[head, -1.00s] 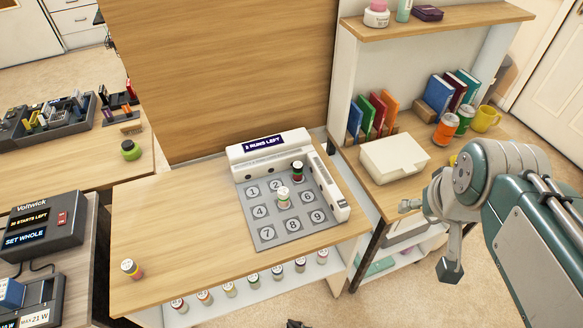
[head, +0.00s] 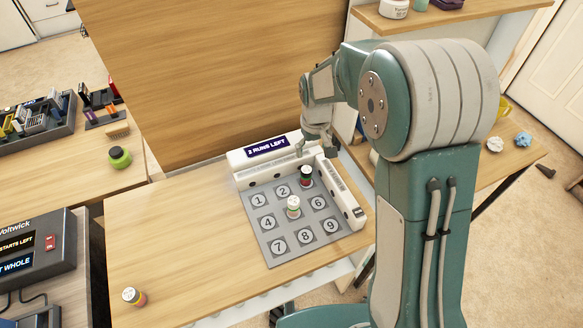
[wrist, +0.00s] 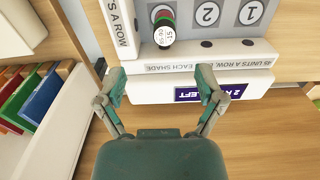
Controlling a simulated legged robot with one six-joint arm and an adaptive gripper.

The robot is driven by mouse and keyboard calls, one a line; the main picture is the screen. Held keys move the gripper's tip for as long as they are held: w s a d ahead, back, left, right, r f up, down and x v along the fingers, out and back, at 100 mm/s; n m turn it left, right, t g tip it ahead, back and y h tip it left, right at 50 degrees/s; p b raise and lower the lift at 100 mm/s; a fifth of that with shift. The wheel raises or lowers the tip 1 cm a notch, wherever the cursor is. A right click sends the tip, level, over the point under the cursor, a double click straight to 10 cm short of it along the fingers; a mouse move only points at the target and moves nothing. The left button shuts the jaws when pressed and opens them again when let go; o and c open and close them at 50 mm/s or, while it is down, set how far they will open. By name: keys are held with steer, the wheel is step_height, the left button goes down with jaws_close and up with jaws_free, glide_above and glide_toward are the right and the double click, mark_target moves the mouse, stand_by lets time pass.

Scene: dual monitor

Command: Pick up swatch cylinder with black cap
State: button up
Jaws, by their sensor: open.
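The swatch cylinder with the black cap (head: 306,177) stands at the upper right of the numbered grid board (head: 272,245), where it hides the 3, in the head view. In the wrist view the swatch cylinder (wrist: 164,36) shows a white label and red and green bands, near the top of the picture. My gripper (head: 318,151) is over the board's back corner in the head view, beyond and above the cylinder. In the wrist view my gripper (wrist: 160,80) has its fingers wide apart with nothing between them. The cylinder lies beyond the fingertips, apart from them.
A second cylinder (head: 293,207) with a pale cap stands in the board's middle. Another cylinder (head: 132,297) stands at the table's front left. The white raised frame (head: 342,195) edges the board's back and right. Books (wrist: 32,95) stand at left in the wrist view. The table's left half is mostly clear.

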mark_target(306, 169)
steer(key=shift+w+a+f, duration=0.45)
steer(key=shift+a+f, duration=0.1)
steer(key=shift+f, duration=0.15)
steer(key=shift+w+f, duration=0.1)
steer(key=shift+f, duration=0.2)
steer(key=f, duration=0.4)
steer(key=shift+d+f, duration=0.4)
steer(key=shift+a+f, duration=0.25)
steer(key=shift+f, duration=0.35)
steer(key=f, duration=0.3)
steer(key=shift+a+f, duration=0.3)
steer(key=shift+f, duration=0.1)
steer(key=shift+w+d+f, duration=0.1)
steer(key=shift+d+f, duration=0.1)
steer(key=shift+f, duration=0.2)
steer(key=shift+a, duration=0.1)
steer(key=c, duration=1.2)
